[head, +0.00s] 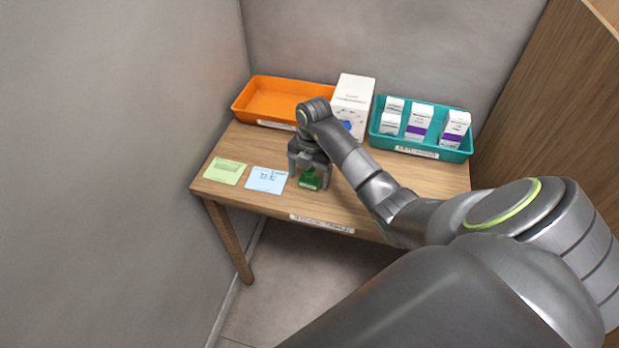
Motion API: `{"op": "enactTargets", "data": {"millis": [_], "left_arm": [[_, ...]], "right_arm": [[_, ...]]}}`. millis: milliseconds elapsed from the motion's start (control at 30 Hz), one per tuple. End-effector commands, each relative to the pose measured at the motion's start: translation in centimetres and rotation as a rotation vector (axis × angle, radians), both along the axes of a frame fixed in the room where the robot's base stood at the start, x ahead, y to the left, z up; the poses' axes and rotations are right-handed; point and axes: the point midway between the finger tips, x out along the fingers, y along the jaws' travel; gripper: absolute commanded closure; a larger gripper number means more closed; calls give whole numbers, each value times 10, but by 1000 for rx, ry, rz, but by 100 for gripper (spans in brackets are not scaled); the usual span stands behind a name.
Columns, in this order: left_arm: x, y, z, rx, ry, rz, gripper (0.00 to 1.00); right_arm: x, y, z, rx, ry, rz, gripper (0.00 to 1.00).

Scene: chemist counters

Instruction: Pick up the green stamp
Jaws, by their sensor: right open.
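The green stamp (311,181) stands on the wooden table near its front edge, to the right of a blue note. My right gripper (309,174) is over it, pointing down, with its fingers apart. One finger shows on the left of the stamp and one on the right. The upper part of the stamp is hidden by the gripper, and I cannot tell whether the fingers touch it. My left gripper is not in view.
On the wooden table (400,177) lie a green note (225,171) and a blue note (266,180). Behind stand an orange tray (243,104), a white box (354,94) and a teal tray (455,156) with several small boxes. Walls close the left and back.

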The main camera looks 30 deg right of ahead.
Motion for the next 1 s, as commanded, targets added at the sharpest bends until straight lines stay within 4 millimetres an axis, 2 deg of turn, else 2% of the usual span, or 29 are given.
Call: {"op": "enactTargets", "data": {"millis": [67,400,633,767,967,1000], "left_arm": [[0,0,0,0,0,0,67],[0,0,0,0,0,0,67],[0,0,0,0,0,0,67],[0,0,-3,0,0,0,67],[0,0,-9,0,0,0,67],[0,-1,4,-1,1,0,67]], "right_arm": [[0,0,0,0,0,0,26],[0,0,0,0,-1,0,70],[1,0,1,0,-1,0,71],[2,0,11,-1,-5,0,71],[2,-1,53,-3,-9,1,71],[1,0,64,-1,-3,0,71]]}}
